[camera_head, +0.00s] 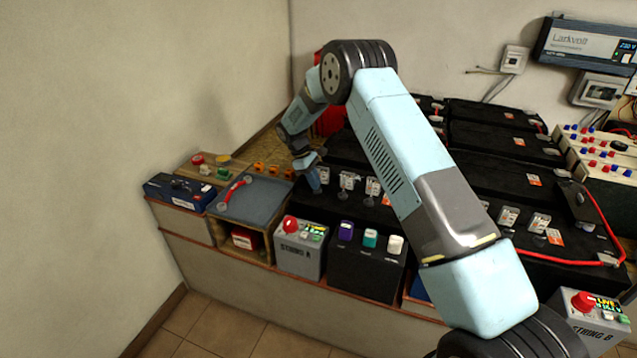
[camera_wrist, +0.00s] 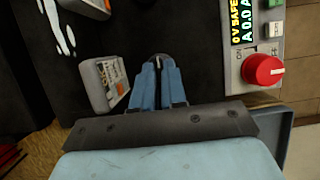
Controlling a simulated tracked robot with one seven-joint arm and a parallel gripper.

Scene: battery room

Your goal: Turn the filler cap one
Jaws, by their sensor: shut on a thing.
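My gripper (camera_head: 314,186) reaches down onto the front left of the black battery bank in the head view. In the wrist view its two blue fingers (camera_wrist: 159,62) are close together, shut on a small dark piece at the battery top that I take for the filler cap; the fingers hide most of it. A grey labelled block (camera_wrist: 104,86) stands just left of the fingers, apart from them. The battery top (camera_wrist: 110,35) is black. More grey labelled blocks (camera_head: 347,181) stand along the front edge of the batteries in the head view.
The String A box (camera_head: 300,250) with a red knob (camera_wrist: 263,70) stands close to the gripper. A black unit (camera_head: 366,270) with purple, teal and white caps is beside it. A grey tray (camera_head: 262,206) holds a red-handled tool (camera_head: 233,192). A wall is at left.

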